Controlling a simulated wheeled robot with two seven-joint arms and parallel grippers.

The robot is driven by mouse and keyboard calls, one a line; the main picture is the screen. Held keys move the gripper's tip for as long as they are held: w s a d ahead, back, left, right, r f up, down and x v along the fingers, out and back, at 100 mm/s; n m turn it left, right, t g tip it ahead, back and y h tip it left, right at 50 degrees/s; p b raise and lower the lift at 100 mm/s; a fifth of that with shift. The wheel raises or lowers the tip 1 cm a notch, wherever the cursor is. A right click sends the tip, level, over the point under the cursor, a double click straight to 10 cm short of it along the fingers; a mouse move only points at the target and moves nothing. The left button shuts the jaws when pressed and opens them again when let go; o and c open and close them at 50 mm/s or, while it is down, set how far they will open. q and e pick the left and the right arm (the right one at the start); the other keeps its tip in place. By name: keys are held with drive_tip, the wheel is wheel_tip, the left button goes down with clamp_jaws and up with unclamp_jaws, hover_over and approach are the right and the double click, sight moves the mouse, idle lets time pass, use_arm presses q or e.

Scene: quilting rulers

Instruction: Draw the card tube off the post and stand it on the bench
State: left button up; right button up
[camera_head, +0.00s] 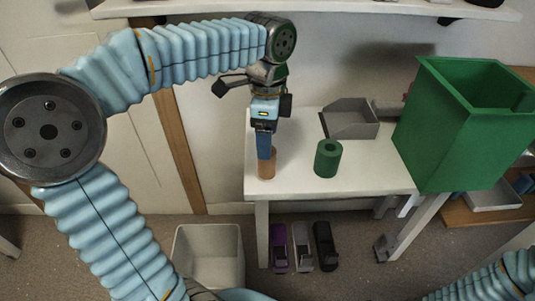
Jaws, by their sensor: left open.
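A tan, card-coloured tube (267,170) stands upright near the left front edge of the white bench (290,187). My left gripper (264,153) points down over it, its blue fingers at the tube's top. It is open; the view does not show whether the fingers touch the tube. No post can be made out; any post at the tube is hidden. A green cylinder (327,159) with a hole in its top stands upright to the right. My right gripper is out of view; only part of that arm shows at bottom right.
A grey open tray (350,121) lies behind the green cylinder. A tall green bin (440,145) stands at the bench's right end. On the floor are a pale bin (208,246) and several shoe-like items (301,247). The bench front between tube and green bin is partly clear.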

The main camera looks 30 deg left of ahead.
use_arm(q)
wheel_tip(320, 180, down, 7)
drive_tip(key=shift+r+b, duration=0.15)
drive_tip(key=shift+b, duration=0.2)
drive_tip(key=c, duration=1.3)
drive_tip(key=shift+o, duration=0.2)
drive_tip(key=shift+r, duration=0.35)
drive_tip(key=shift+r, duration=1)
drive_tip(key=shift+r, duration=0.1)
drive_tip(key=shift+r, duration=0.9)
drive_tip(key=shift+r, duration=0.15)
